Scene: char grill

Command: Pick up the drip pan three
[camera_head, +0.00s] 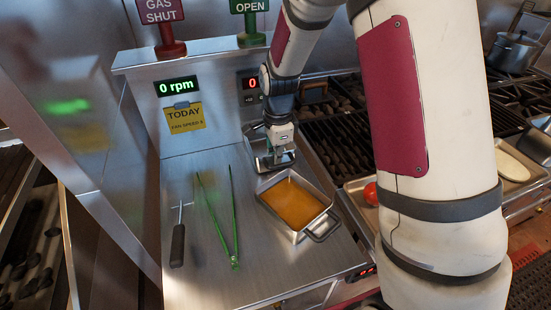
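A rectangular metal pan (296,203) holding orange liquid stands on the steel counter, with a loop handle at its front right. A second metal pan or tray (258,160) lies partly hidden behind it, under my gripper. I see no number on either, so I cannot tell which is drip pan three. My gripper (277,158) points down at the back of the counter, beyond the orange-filled pan and over the rear pan. Its fingers are small and partly hidden; I cannot tell whether they are open or touching the rear pan.
Green tongs (232,215) and a dark-handled tool (178,240) lie left of the pans. A panel with a yellow note (185,117) rises behind. Grill grates (345,140) are to the right.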

